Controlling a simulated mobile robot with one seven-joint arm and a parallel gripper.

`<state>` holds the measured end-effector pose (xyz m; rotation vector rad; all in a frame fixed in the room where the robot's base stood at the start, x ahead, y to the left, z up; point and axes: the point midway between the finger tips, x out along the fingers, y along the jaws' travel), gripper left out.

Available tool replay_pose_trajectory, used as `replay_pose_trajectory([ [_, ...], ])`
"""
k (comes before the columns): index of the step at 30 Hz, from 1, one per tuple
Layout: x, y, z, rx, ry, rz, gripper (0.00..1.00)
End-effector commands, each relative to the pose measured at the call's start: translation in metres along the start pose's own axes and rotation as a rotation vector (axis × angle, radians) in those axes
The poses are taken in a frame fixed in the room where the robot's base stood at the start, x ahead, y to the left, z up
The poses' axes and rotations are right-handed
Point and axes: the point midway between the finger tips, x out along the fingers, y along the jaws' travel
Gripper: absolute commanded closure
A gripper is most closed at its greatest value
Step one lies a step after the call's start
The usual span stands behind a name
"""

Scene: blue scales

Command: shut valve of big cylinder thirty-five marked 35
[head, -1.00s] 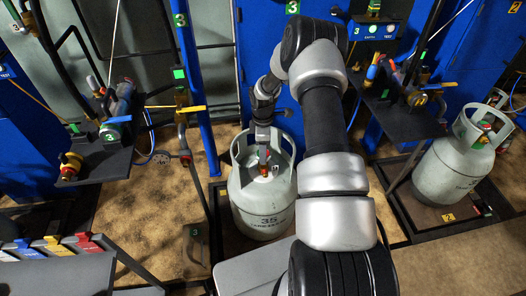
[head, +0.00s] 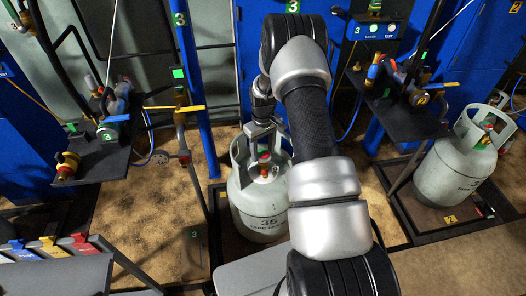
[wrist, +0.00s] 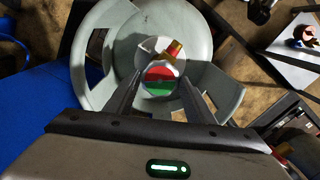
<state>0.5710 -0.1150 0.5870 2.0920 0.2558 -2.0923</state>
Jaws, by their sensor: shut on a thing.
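My gripper (head: 264,150) reaches down inside the collar from above. In the wrist view its two fingers (wrist: 160,84) stand on either side of the knob, shut on it. The far collar wall (wrist: 95,55) curves around the fingers. The arm covers part of the cylinder's right side in the head view.
A second cylinder (head: 449,172) stands on a framed base at right. Dark shelves with valves and gauges flank the cylinder, the left one (head: 100,150) and the right one (head: 403,115). Blue posts and cabinets stand behind. Bare floor (head: 150,215) lies to the left.

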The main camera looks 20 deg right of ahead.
Motion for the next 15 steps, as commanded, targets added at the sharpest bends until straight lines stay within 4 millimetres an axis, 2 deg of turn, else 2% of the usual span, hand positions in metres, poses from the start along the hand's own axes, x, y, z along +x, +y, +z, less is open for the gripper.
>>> replay_pose_trajectory([
  [15, -0.0006, 0.0001, -0.0011, 0.417, 0.002, 0.001, 0.73],
])
